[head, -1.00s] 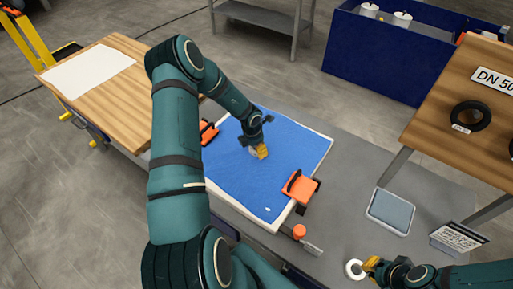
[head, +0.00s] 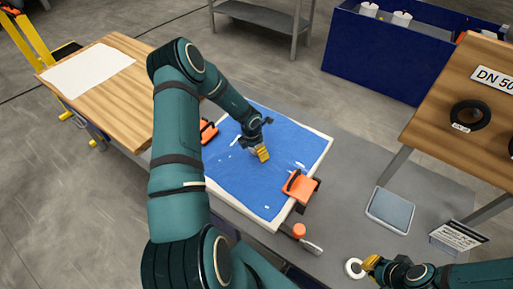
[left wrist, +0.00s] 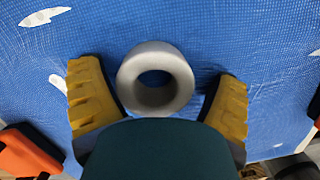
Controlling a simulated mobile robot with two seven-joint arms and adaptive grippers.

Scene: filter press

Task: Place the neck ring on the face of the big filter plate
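The big filter plate (head: 222,175) lies flat with a blue face and a pale rim. A pale grey-white ring (left wrist: 155,78) lies on the blue face in the left wrist view. My left gripper (left wrist: 160,100) is open, one yellow finger on either side of the ring with gaps showing. In the head view my left gripper (head: 262,154) is low over the middle of the plate and largely hides this ring. A second white ring (head: 354,268) is at the tip of my right gripper (head: 369,263); its finger opening and any grasp are unclear.
Orange clamps (head: 300,186) sit at the plate's edges. White patches show on the blue face. A grey tray (head: 390,210), a printed sign (head: 457,237) and an orange-capped item (head: 300,231) are on the grey table. A wooden board with black rings (head: 470,115) stands right.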

